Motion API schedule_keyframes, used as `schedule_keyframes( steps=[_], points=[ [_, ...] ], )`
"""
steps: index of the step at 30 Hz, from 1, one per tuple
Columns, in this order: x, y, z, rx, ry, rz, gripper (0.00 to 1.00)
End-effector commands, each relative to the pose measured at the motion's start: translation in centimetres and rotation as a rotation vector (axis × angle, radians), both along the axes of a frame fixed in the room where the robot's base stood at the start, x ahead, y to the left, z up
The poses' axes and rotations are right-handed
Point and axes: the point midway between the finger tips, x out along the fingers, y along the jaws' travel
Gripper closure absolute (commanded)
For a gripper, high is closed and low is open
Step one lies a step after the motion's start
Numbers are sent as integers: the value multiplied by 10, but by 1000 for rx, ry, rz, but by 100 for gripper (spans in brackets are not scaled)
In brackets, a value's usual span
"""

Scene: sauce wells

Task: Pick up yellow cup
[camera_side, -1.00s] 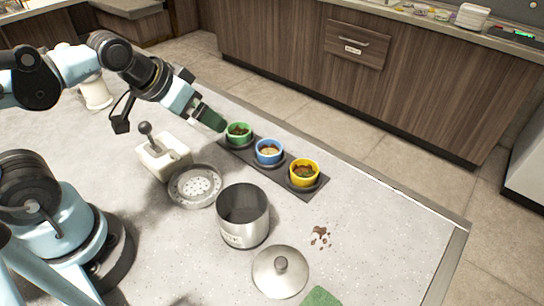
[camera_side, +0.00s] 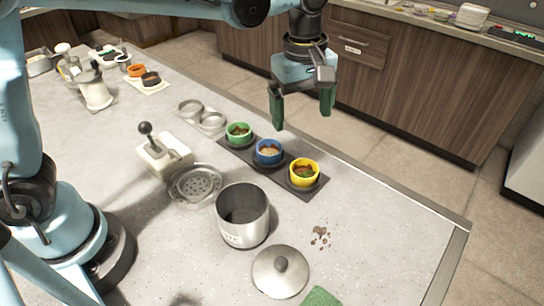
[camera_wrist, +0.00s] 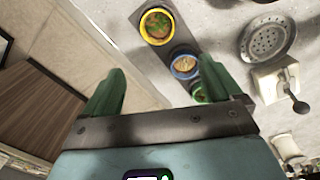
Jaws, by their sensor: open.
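The yellow cup (camera_side: 304,172) stands upright at the right end of a dark tray (camera_side: 312,192), with a brown and green filling. In the wrist view the yellow cup (camera_wrist: 157,25) is at the top, beyond my fingertips. The blue cup (camera_side: 269,151) is in the middle of the tray and the green cup (camera_side: 238,132) at the left end. My gripper (camera_side: 302,108) is open and empty, with green fingers pointing down. It hangs above and behind the tray, apart from the cups. In the wrist view the green cup (camera_wrist: 200,94) is partly hidden by a finger.
A steel pot (camera_side: 243,216) stands in front of the tray, with its lid (camera_side: 280,271) nearby. A perforated steel dish (camera_side: 195,185) and a white box with a lever (camera_side: 163,157) are to the left. Brown crumbs (camera_side: 320,237) lie right of the pot. The counter at right is mostly clear.

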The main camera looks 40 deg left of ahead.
Motion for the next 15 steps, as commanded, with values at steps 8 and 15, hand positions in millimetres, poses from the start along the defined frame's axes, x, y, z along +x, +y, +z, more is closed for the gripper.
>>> schedule_keyframes(
  steps=[8, 15],
  points=[
    [6, -17, -15, 15, 46, 98, 8],
    [6, -16, -51, 15, 45, 98, 8]
  ],
)
